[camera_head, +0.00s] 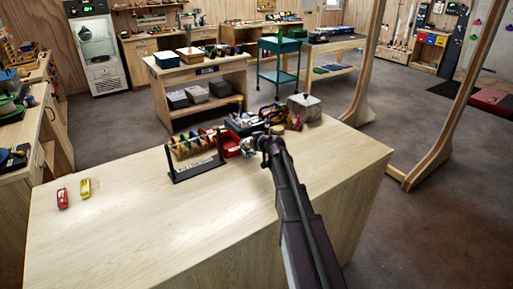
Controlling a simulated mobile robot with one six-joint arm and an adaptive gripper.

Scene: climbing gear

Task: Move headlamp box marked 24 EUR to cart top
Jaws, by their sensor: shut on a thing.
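My gripper (250,147) is at the far side of the near wooden table, at the end of my dark arm. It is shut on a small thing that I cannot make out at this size. A red object (230,142) shows just left of the gripper; whether it touches the gripper is unclear. I cannot pick out a headlamp box or read any 24 EUR mark. The teal cart (281,46) stands beyond the table, with a small dark item at its back edge.
A rack of colourful rolls (196,150) stands on the near table (150,225), left of the gripper. A grey box (304,107) stands at its far right corner. Small red (62,199) and yellow (85,188) items lie at left. A wooden frame (445,130) rises at right.

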